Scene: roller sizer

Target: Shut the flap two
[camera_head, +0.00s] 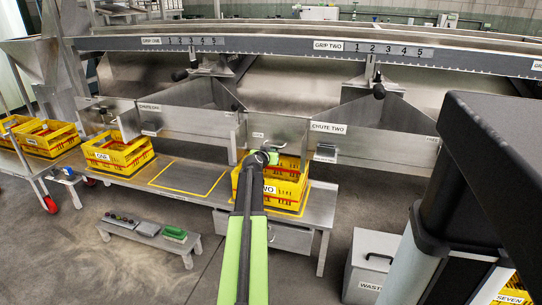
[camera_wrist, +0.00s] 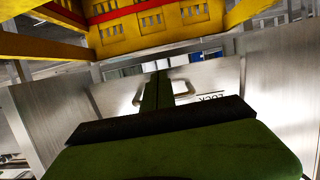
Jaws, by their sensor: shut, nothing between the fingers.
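Chute two (camera_head: 328,128), a bare metal trough with a label, stands right of centre in the head view. The metal panel at its left end, which seems to be flap two (camera_head: 280,132), stands above the yellow crate marked two (camera_head: 283,187). My gripper (camera_head: 263,157) is shut and empty in front of the panel's lower edge, above the crate. Whether it touches the panel is unclear. In the wrist view my dark fingers (camera_wrist: 157,92) lie before a metal panel (camera_wrist: 218,78) with a bent metal handle (camera_wrist: 183,90) and upside-down lettering.
A yellow crate marked one (camera_head: 118,152) sits on the low metal bench (camera_head: 150,182), with an empty yellow-outlined spot between the crates. The long graduated rail (camera_head: 300,45) runs above the chutes. A waste bin (camera_head: 370,265) stands on the floor at lower right.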

